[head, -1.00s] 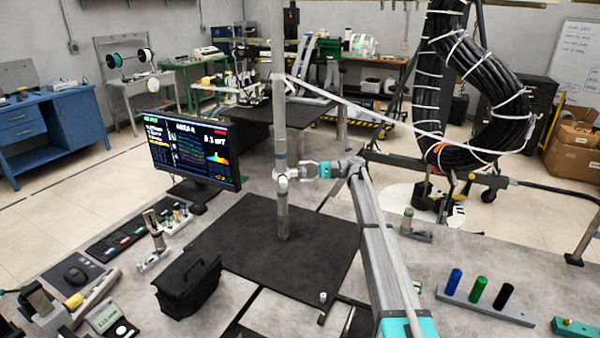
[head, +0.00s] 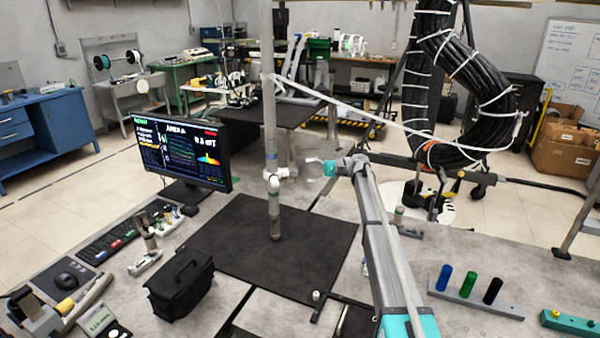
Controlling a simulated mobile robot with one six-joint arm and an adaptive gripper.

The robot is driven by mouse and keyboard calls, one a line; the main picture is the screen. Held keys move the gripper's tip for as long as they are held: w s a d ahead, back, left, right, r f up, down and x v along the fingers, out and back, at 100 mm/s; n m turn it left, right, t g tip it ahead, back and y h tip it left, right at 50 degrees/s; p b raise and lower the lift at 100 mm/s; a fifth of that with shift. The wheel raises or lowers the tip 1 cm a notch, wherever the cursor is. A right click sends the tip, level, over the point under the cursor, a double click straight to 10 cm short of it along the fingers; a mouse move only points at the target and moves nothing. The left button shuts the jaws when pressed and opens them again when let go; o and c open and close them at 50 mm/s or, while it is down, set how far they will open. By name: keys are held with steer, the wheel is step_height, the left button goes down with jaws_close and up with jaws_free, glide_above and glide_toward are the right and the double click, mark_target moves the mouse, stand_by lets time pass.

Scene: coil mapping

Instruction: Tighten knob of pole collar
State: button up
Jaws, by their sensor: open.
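A grey upright pole (head: 269,110) stands on the black mat (head: 215,240). A white collar (head: 272,182) is around its lower part. The collar's light knob (head: 290,172) sticks out to the right, toward my gripper. My gripper (head: 311,169), with its teal body, is open and empty. It is to the right of the knob at about the same height, with a small visible gap between them. The fingers are small and faint against the grey floor.
A monitor (head: 180,152) stands left of the pole. A diagonal white rod (head: 370,115) runs from the pole toward the hanging black cable coil (head: 437,90). A rack with coloured cylinders (head: 475,303) is at the right.

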steer(key=v, duration=0.6)
steer(key=shift+w+d, duration=0.25)
steer(key=shift+d, duration=0.05)
steer(key=s+d+f+t+h, duration=0.1)
steer(key=s+f+h, duration=0.3)
steer(key=s+f, duration=0.55)
steer(key=s+d+f+t+h, duration=0.2)
steer(key=s+f+h, duration=0.25)
steer(key=s, duration=1.05)
steer(key=s+d+f+h, duration=0.1)
steer(key=s+d+h, duration=0.2)
steer(key=s, duration=0.4)
steer(key=s+d+f+t+h, duration=0.1)
steer(key=s+d+f+h, duration=0.1)
steer(key=s, duration=0.5)
steer(key=s+d+f+n+h, duration=0.1)
steer(key=s+d+h, duration=0.3)
steer(key=s+d, duration=0.2)
steer(key=shift+s+d+f+t, duration=0.25)
steer(key=shift+s+f+t, duration=0.05)
steer(key=shift+s, duration=0.25)
